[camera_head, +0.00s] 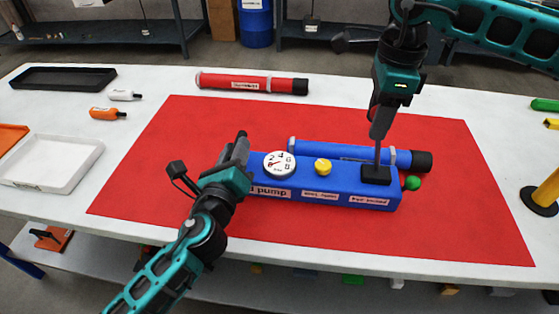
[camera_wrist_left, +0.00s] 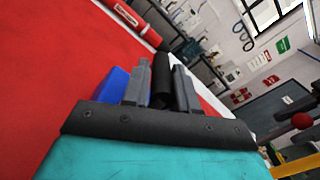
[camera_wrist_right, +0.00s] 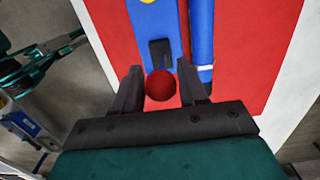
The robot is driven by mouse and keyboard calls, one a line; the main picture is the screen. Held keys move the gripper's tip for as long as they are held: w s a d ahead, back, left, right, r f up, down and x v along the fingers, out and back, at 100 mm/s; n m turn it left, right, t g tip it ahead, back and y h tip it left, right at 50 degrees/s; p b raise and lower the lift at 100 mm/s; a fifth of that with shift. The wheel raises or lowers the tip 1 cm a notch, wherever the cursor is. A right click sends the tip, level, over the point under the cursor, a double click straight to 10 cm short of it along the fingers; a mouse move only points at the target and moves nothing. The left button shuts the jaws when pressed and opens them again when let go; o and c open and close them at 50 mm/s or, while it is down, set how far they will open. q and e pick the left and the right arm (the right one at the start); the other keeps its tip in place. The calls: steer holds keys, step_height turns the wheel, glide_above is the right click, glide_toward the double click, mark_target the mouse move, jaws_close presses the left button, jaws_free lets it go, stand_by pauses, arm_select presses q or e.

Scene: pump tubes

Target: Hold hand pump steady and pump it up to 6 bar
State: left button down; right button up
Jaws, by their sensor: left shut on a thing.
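The blue hand pump (camera_head: 325,184) lies on the red mat, with a round white gauge (camera_head: 279,163) and a yellow knob (camera_head: 323,167) on top. The gauge's needle points to the left; its exact reading is too small to tell. A thin grey lever (camera_head: 378,153) rises from a black base (camera_head: 376,175) near the pump's right end. My left gripper (camera_head: 237,152) is shut on a black upright grip (camera_wrist_left: 162,80) at the pump's left end. My right gripper (camera_head: 379,128) is above the lever, open, its fingers either side of the red ball (camera_wrist_right: 160,86). That ball is hidden in the head view.
A blue tube (camera_head: 350,152) with a black end lies behind the pump, and a green ball (camera_head: 413,183) is at its right. A red tube (camera_head: 252,83) lies at the back. A white tray (camera_head: 95,155) and small bottles are at the left. The front mat is clear.

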steer(key=c, duration=0.7)
steer(key=shift+s+f, duration=0.1)
steer(key=shift+f, duration=0.1)
steer(key=shift+s+d+y, duration=0.1)
steer(key=shift+d+y, duration=0.7)
steer(key=shift+d, duration=0.15)
steer(key=shift+s+d+y, duration=0.1)
steer(key=shift+d+y, duration=0.7)
steer(key=shift+d, duration=0.2)
